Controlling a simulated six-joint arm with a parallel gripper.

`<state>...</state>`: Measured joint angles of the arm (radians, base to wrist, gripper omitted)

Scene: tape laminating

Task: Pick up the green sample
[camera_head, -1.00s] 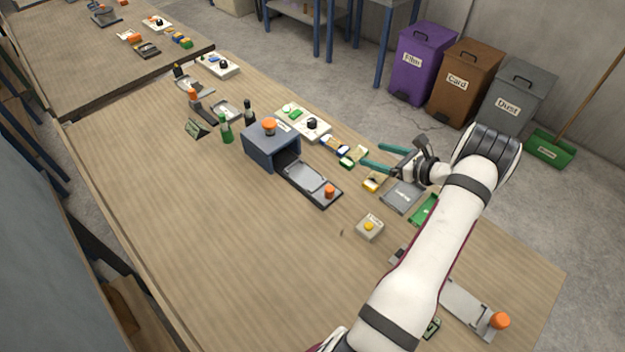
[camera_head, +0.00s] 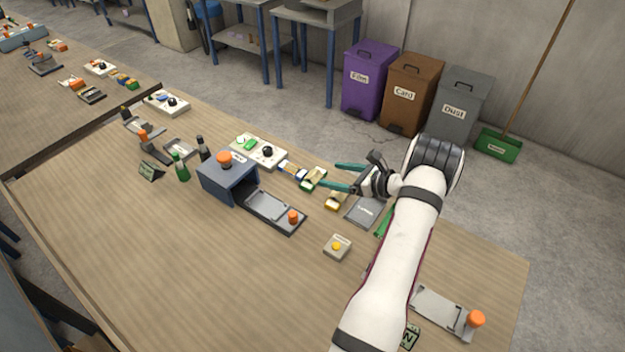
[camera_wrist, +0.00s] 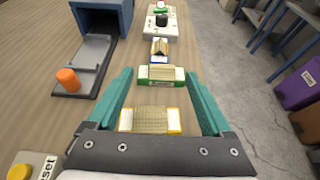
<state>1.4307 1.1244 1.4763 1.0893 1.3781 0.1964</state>
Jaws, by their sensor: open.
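The green sample (camera_head: 314,178), a pale block with green edging, lies on the bench in a short row of samples. It also shows in the wrist view (camera_wrist: 160,76), beyond the yellow-edged sample and near the level of my fingertips. My gripper (camera_head: 329,176) is open and empty, with its teal fingers spread; in the wrist view the fingertips (camera_wrist: 158,73) are on either side of the green sample's line. I cannot tell how high the fingers are above it. The yellow-edged sample (camera_wrist: 150,120) lies closer to my palm, and the blue-edged sample (camera_wrist: 160,50) lies beyond the green one.
A blue-grey machine (camera_head: 228,180) with a dark sliding tray (camera_head: 268,208) stands left of the samples. A reset button box (camera_head: 338,247) and a grey plate (camera_head: 364,211) are nearby. A white unit (camera_head: 270,155) stands beyond the row. The bench front is mostly clear.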

